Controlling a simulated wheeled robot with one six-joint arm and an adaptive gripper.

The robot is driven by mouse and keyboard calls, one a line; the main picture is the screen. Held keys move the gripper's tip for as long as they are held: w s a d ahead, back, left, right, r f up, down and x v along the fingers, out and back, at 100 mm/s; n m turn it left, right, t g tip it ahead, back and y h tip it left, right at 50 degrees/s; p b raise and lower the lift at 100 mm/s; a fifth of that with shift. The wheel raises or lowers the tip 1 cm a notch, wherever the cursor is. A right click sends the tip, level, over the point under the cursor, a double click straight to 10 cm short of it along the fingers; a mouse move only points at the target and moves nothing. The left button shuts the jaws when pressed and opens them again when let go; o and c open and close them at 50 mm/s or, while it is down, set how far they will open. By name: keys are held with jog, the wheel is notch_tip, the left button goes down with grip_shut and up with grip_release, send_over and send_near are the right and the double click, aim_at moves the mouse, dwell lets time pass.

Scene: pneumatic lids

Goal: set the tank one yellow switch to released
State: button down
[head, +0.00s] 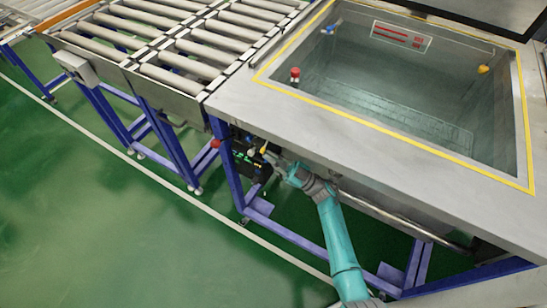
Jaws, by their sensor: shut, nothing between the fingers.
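The tank (290,108) is a sunken metal basin with a yellow line around its rim, at the upper right of the head view. Below its front left corner, a black control box (243,160) with small green marks sits behind the blue frame. A small yellow switch-like part (264,149) shows at the box's upper right. My gripper (270,158) is shut and empty, close beside this yellow part. I cannot tell whether they touch. The switch's position is too small to read, and my gripper hides part of the box.
A red knob (215,143) sits on the blue frame left of the box. A roller conveyor (165,45) runs to the upper left. Blue legs and a low crossbar (290,235) stand around my arm. Green floor (110,230) is clear at lower left.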

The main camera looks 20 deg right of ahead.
jog(key=shift+s+a+r+m+t+h, duration=0.1)
jog(key=shift+m+t+h, duration=0.4)
jog(key=shift+m, duration=0.35)
jog(key=shift+s+a+r+m+t+h, duration=0.1)
jog(key=shift+m+t+h, duration=0.35)
jog(key=shift+m, duration=0.45)
jog(key=shift+s+a+r+m+t+h, duration=0.1)
jog(key=shift+m+t+h, duration=0.25)
jog(key=shift+m+t, duration=0.35)
jog(key=m+t+h, duration=0.1)
jog(key=m+h, duration=0.1)
jog(key=m, duration=0.2)
jog(key=r+m+t+h, duration=0.1)
jog(key=m+h, duration=0.2)
jog(key=m, duration=0.1)
jog(key=r+m+t+h, duration=0.1)
jog(key=m+h, duration=0.2)
jog(key=m, duration=0.1)
jog(key=shift+s+a+r, duration=0.2)
jog(key=shift+a, duration=0.15)
jog(key=v, duration=1.2)
